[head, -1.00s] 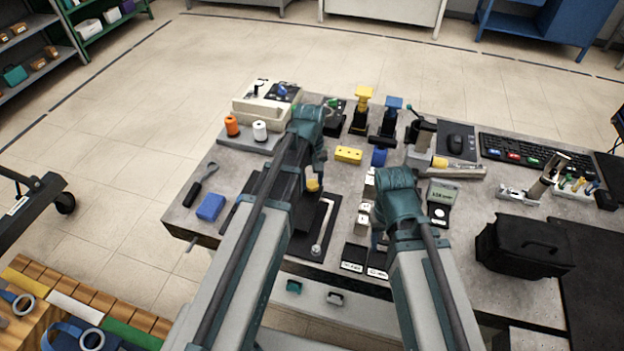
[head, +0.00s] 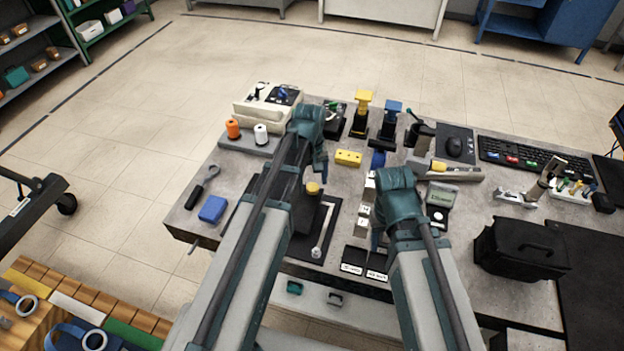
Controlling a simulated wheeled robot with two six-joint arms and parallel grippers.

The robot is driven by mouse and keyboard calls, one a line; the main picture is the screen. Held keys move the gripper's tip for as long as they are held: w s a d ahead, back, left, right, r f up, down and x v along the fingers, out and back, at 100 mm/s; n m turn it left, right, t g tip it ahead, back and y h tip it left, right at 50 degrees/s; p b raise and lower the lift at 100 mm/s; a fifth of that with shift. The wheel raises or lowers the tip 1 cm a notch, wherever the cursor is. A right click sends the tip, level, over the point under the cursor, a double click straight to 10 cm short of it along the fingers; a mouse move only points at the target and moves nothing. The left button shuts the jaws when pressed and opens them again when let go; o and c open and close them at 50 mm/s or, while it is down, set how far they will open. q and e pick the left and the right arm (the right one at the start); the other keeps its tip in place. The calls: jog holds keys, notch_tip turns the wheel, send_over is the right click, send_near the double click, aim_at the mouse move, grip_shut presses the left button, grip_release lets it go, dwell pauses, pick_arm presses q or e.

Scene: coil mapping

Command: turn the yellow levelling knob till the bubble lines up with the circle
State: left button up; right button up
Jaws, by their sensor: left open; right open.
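A round yellow knob (head: 313,188) sits at the top of a black plate (head: 303,243) on the grey bench, just right of my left arm. I take it for the levelling knob. The bubble and its circle are too small or hidden to make out. My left gripper (head: 320,172) points down beside the teal wrist, just above the knob in the picture; contact cannot be told. My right gripper (head: 377,238) hangs down by the white labelled blocks, right of the plate. Both grippers are open and appear empty, their fingers mostly hidden by my own arms.
A silver wrench-like bar (head: 322,232) lies on the plate. A yellow block (head: 348,158), a yellow-topped stand (head: 363,110) and a blue-topped stand (head: 390,120) stand behind. A black case (head: 522,250) is at right; a blue block (head: 212,209) is at left.

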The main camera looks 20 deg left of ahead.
aim_at(311, 185)
pick_arm(q)
notch_tip(311, 185, up, 12)
jog(key=p, duration=1.1)
jog(key=shift+w+a+r+p, duration=0.15)
jog(key=shift+a+r+p, duration=0.05)
jog(key=shift+p, duration=0.1)
jog(key=s+d+f+m+b, duration=0.2)
jog(key=s+d+m, duration=0.3)
jog(key=s, duration=0.2)
jog(key=s+d+f+m+y+b, duration=0.1)
jog(key=s+d+f+m+b, duration=0.2)
jog(key=s+d+m, duration=0.2)
jog(key=s+d, duration=0.1)
jog(key=s, duration=0.2)
jog(key=shift+f+y, duration=0.2)
jog(key=shift+y, duration=0.1)
jog(key=shift+s+a, duration=0.1)
jog(key=shift+a, duration=0.05)
